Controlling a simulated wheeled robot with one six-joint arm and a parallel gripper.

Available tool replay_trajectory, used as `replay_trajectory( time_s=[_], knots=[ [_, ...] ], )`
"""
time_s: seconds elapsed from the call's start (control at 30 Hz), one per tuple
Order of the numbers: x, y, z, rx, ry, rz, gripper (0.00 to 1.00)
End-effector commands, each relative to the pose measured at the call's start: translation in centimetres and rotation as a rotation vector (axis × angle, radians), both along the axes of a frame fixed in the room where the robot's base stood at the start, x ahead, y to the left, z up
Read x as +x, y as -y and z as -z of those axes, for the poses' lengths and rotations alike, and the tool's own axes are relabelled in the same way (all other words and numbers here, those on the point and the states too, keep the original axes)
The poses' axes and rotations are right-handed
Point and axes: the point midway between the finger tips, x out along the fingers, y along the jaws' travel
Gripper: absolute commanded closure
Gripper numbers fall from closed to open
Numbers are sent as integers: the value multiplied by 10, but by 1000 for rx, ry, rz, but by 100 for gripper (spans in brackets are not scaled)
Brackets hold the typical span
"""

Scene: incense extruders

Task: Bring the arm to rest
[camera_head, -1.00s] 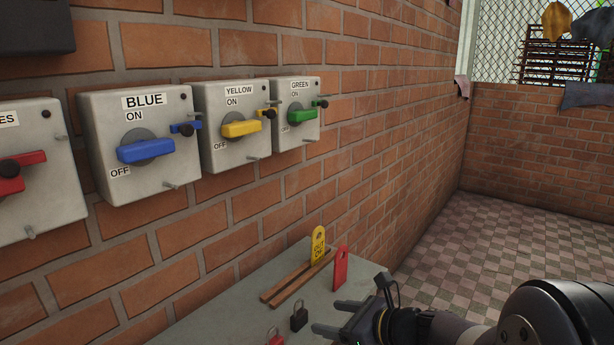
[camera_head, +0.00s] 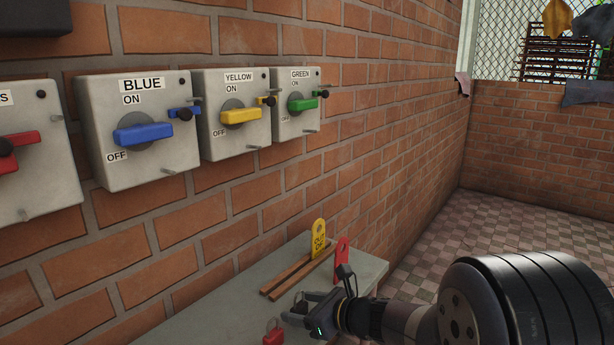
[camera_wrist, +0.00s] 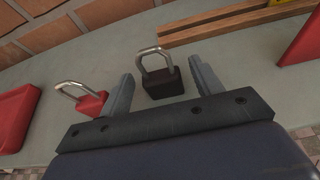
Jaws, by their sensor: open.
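My gripper (camera_head: 298,308) is at the lower middle of the head view, over the shelf below the switches. In the wrist view its two fingers (camera_wrist: 160,88) are apart, with nothing held. A black padlock (camera_wrist: 163,85) with a metal shackle shows between the fingers on the shelf; I cannot tell its exact distance from them. In the head view my gripper mostly hides it.
A red padlock (camera_head: 273,336) lies left of my gripper. A wooden rack (camera_head: 290,280), a yellow tag (camera_head: 318,240) and a red tag (camera_head: 341,258) stand behind it. The blue (camera_head: 140,130), yellow (camera_head: 235,115) and green (camera_head: 298,103) switch boxes are on the brick wall.

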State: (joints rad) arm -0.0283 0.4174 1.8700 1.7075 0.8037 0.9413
Motion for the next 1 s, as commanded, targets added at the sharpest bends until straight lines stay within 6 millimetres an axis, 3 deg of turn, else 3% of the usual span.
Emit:
replay_trajectory(
  time_s=[0.13, 0.63, 1.0],
  knots=[
    [0, 1, -16, 0, 1, 2, 39],
    [0, 1, -118, -1, 6, 0, 39],
    [8, 19, -138, 1, -1, 75, 39]
  ],
)
